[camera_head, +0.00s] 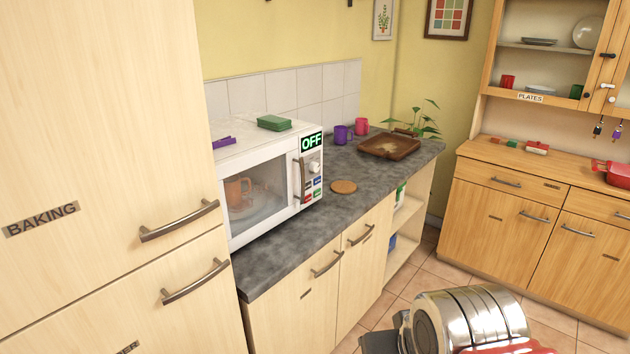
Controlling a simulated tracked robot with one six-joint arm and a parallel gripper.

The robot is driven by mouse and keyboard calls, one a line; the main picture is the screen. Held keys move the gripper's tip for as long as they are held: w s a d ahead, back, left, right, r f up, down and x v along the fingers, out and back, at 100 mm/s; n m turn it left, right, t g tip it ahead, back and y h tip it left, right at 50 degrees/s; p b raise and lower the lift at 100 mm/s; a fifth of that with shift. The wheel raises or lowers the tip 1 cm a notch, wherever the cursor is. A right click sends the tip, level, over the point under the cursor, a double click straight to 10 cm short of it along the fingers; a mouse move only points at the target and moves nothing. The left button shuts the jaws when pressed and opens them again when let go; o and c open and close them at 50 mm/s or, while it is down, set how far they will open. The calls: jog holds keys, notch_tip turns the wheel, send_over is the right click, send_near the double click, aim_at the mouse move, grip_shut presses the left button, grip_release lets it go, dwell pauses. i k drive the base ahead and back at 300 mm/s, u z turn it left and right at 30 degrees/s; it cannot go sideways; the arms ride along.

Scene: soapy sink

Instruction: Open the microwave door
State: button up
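The white microwave (262,153) stands on the dark countertop at the left of the view, with its front turned to the right. Its door (246,198) is closed, and an orange-brown mug shows through the window. The grey vertical door handle (302,182) is on the door's right edge, beside a control panel (313,172) with a green OFF display. My silver arm is at the bottom right, in front of the counter and well apart from the microwave. The dark end by it, my gripper (384,341), is partly cut off by the frame; its fingers cannot be made out.
A tall cupboard (95,130) labelled BAKING stands left of the microwave. A green box (274,123) and a purple item (223,142) lie on the microwave. A round cork mat (343,187), mugs and a brown tray (390,145) are on the countertop. Tiled floor (420,275) lies between counter and dresser.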

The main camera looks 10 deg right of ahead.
aim_at(286, 147)
jog(key=i, duration=0.9)
jog(key=u, duration=1.4)
